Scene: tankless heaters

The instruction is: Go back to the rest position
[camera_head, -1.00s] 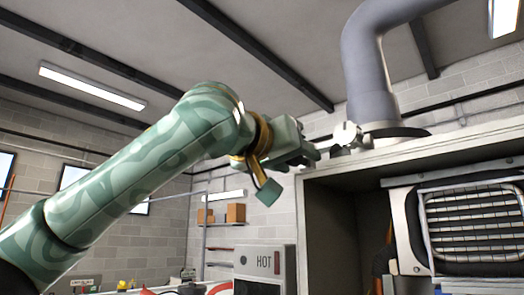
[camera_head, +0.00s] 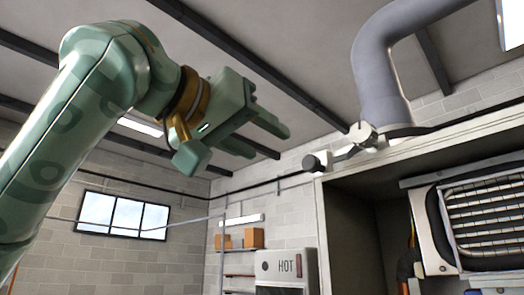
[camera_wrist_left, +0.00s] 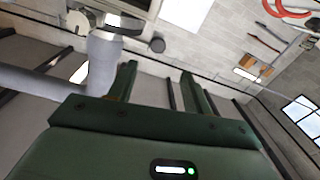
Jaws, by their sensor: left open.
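My left gripper (camera_head: 268,142) is raised in the upper left half of the head view, with its two fingers apart and nothing between them. It is left of and above the lever valve (camera_head: 362,137), with a clear gap. The valve's handle ends in a black knob (camera_head: 312,162) at the cabinet's top front corner. In the left wrist view the open fingers (camera_wrist_left: 158,72) point toward the wall, with the knob (camera_wrist_left: 157,45) apart from them. My right gripper is in neither view.
A grey pipe (camera_head: 379,70) rises behind the valve from the top of an open-fronted cabinet (camera_head: 352,222). A finned heater core (camera_head: 490,221) sits in the cabinet. A unit marked HOT (camera_head: 286,266) and a shelf with boxes (camera_head: 254,238) stand farther back.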

